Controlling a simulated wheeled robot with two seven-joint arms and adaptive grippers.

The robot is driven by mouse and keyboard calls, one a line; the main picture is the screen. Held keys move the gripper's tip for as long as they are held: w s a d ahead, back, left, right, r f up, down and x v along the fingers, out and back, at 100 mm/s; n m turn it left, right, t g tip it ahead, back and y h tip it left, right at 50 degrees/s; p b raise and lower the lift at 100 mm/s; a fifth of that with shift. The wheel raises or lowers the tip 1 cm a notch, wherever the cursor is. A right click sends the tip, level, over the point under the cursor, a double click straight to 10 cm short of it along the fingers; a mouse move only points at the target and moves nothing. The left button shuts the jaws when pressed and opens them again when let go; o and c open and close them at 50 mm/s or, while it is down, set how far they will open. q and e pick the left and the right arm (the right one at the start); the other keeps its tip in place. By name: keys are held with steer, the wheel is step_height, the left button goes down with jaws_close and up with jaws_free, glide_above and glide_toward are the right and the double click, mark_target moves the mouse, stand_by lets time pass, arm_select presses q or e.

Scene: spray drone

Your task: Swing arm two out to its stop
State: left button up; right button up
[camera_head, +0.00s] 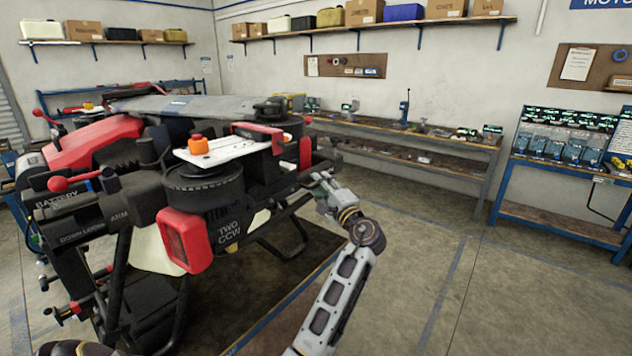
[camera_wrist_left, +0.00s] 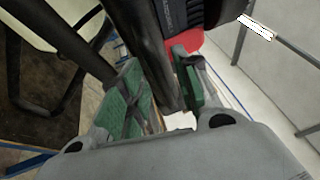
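The large black and red drone (camera_head: 120,195) stands at the left of the head view. Its motor pod marked TWO CCW (camera_head: 205,205) faces me, with a red lamp-like end piece (camera_head: 184,240). A ribbed black motor housing (camera_wrist_left: 200,12) is just beyond.
A long workbench (camera_head: 420,140) runs along the back wall, with shelves of boxes (camera_head: 365,24) above. A blue-framed bench (camera_head: 560,200) stands at the right. The floor (camera_head: 470,270) right of the drone is clear. Landing legs (camera_head: 120,290) stand below the drone.

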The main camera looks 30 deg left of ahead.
arm_select(q)
steer(key=shift+w+a, duration=0.15)
steer(key=shift+a, duration=0.15)
steer(key=shift+r, duration=0.1)
jaws_close()
